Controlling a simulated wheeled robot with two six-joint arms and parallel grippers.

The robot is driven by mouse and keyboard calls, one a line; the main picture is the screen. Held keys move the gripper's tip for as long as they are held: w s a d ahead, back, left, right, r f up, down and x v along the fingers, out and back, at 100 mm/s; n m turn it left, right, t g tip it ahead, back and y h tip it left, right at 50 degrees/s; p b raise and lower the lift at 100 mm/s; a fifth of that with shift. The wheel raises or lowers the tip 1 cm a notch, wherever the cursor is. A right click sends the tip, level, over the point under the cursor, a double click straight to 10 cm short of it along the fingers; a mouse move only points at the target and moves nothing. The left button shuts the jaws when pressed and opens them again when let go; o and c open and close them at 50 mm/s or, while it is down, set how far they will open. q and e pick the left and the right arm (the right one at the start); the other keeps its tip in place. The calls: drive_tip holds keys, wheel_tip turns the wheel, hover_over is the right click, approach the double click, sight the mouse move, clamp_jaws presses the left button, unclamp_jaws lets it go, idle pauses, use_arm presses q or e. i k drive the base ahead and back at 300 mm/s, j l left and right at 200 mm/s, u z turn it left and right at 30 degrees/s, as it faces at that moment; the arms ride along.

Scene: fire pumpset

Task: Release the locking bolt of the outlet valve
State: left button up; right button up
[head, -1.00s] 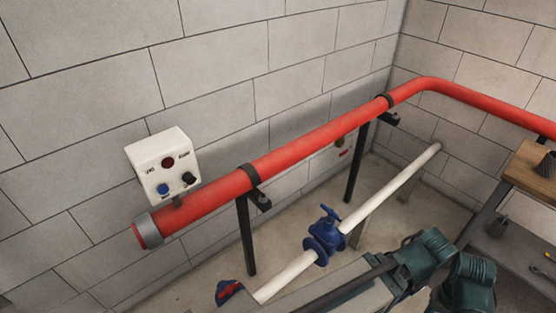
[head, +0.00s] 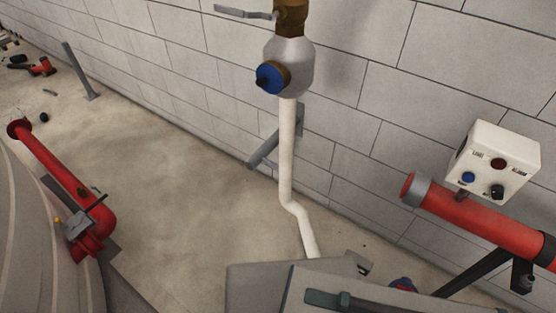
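On the left, a red pipe (head: 62,170) bends down beside a large pale rounded body. A small valve-like fitting (head: 78,222) with a grey plate, a thin dark lever and a tiny yellow spot sits at its lower end. I cannot tell whether this is the outlet valve, and no locking bolt can be made out. A white vertical pipe (head: 287,150) in the middle carries a grey fitting (head: 288,65) with a blue round cap and a brass part with a grey lever above. Neither of my grippers is in view.
A white control box (head: 498,160) stands above a red pipe (head: 480,218) at the right. A grey block (head: 258,285) fills the bottom middle. Open floor (head: 190,190) lies between the left pipe and the wall. A grey post (head: 80,72) stands farther back.

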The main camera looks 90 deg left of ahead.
sight(57, 220)
drive_tip(key=u, duration=4.8)
